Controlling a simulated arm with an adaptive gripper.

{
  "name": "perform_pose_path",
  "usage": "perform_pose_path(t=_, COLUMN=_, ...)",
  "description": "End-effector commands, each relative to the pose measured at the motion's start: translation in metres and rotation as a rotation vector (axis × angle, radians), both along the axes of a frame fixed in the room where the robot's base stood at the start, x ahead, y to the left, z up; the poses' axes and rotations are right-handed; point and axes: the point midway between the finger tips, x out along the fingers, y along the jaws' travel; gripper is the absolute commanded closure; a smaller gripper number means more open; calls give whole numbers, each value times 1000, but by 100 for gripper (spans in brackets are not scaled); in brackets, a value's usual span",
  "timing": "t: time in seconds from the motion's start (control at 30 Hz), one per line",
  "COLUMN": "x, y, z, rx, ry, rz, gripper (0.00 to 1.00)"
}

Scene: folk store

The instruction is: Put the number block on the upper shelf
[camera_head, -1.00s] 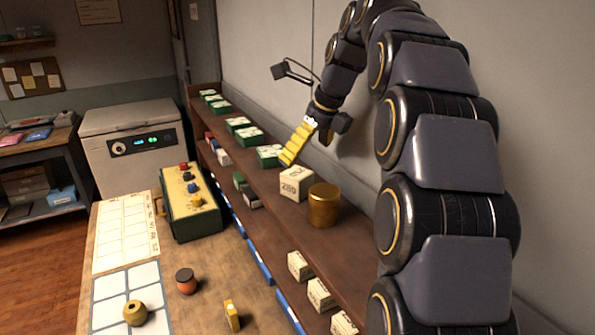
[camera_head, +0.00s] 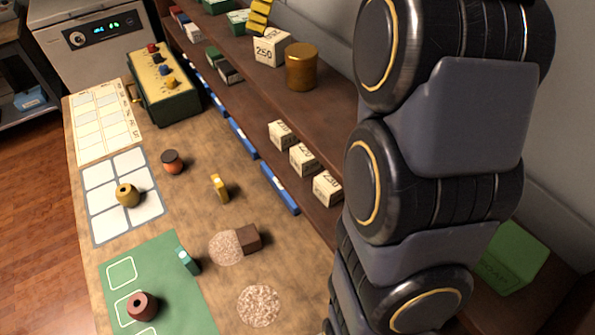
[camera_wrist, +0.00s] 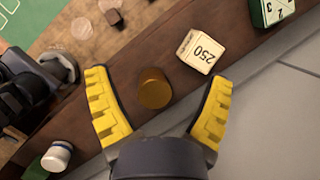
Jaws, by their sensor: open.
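A cream number block marked 250 (camera_head: 271,48) sits on the upper shelf (camera_head: 330,118), beside a golden cylinder (camera_head: 301,67). The block also shows in the wrist view (camera_wrist: 200,50), where nothing grips it. My gripper (camera_wrist: 158,76) is open, with yellow ridged fingers spread wide on either side of the golden cylinder (camera_wrist: 154,90) in that view. The 250 block lies beyond the right fingertip. In the head view only a yellow finger shows at the top edge, behind the block. Several smaller cream number blocks (camera_head: 303,159) stand in a row on the lower level.
Green-and-white number boxes (camera_head: 238,20) stand farther along the upper shelf. A green block (camera_head: 515,258) is at the lower right, behind my arm. The table holds a dark brown cube (camera_head: 248,238), a yellow piece (camera_head: 219,188), an orange-and-black jar (camera_head: 172,161) and a control box (camera_head: 162,85).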

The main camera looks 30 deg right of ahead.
Motion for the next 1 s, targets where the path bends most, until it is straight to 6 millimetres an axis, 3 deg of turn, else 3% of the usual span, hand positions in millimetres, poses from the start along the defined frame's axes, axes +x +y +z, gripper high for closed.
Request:
perform_pose_path(t=0.03, x=-15, y=20, z=-8, rx=-32, ry=14, rz=146, gripper=19)
perform_pose_path(t=0.2, x=-66, y=69, z=-41, rx=-139, ry=30, rz=672, gripper=19)
perform_pose_path(t=0.4, x=-141, y=108, z=-85, rx=-226, ry=39, rz=1296, gripper=19)
perform_pose_path(t=0.6, x=-219, y=123, z=-132, rx=-246, ry=42, rz=1878, gripper=19)
perform_pose_path(t=0.7, x=-249, y=125, z=-149, rx=-232, ry=38, rz=2089, gripper=19)
perform_pose_path(t=0.83, x=-269, y=124, z=-162, rx=-219, ry=30, rz=2250, gripper=19)
perform_pose_path(t=1.0, x=-275, y=124, z=-166, rx=-216, ry=23, rz=2303, gripper=19)
